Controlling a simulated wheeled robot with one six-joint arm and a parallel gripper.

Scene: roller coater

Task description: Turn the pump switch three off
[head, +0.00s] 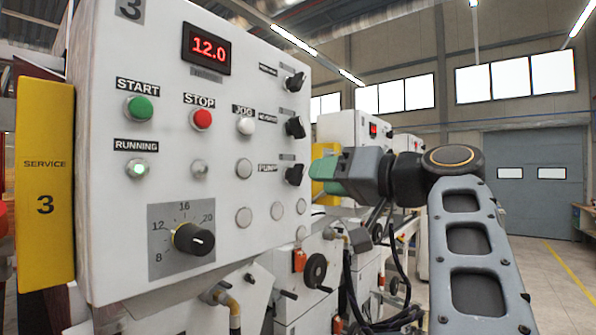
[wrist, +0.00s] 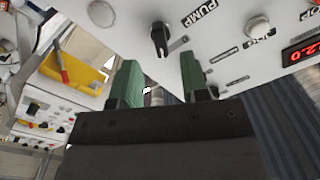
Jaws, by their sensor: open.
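The pump switch (head: 295,174) is a black rotary knob beside the PUMP label, lowest of a column of three black knobs on the white panel marked 3. In the wrist view, the pump switch (wrist: 160,40) shows ahead of the gap between the fingers. My gripper (head: 322,172) is just right of the knob, with green fingers. In the wrist view, my gripper (wrist: 158,62) is open and empty, its fingers apart. It looks clear of the knob, though the exact distance is hard to tell. The knob's set position is hard to read.
Two other black knobs (head: 294,127) sit above the pump switch. A large dial (head: 194,239), a green start button (head: 139,108) and a red stop button (head: 201,118) are on the panel's left. Similar white machines (head: 343,128) stand behind. Floor is open at right.

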